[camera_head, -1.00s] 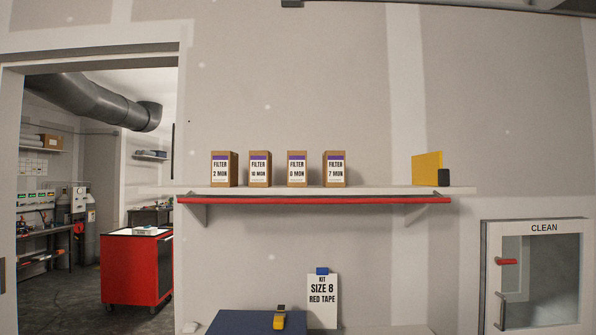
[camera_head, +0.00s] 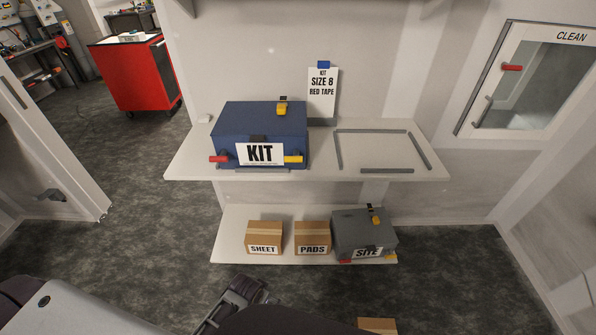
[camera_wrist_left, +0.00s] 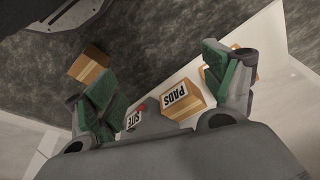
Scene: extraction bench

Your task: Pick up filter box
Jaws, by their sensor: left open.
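No filter box shows by label in the current views; the upper shelf that held them is out of the head view. My left gripper (camera_wrist_left: 158,78) is open and empty in the left wrist view, its two green-padded fingers wide apart above the low shelf and floor. A dark jointed part of mine shows at the bottom of the head view. My right gripper is not in view.
A blue KIT case (camera_head: 259,130) stands on the white bench (camera_head: 375,172) beside an empty grey outline. Below, a low shelf (camera_head: 290,258) holds SHEET (camera_head: 264,232), PADS (camera_head: 312,233) and a grey SITE case (camera_head: 362,232). A cardboard box (camera_head: 377,325) lies on the floor.

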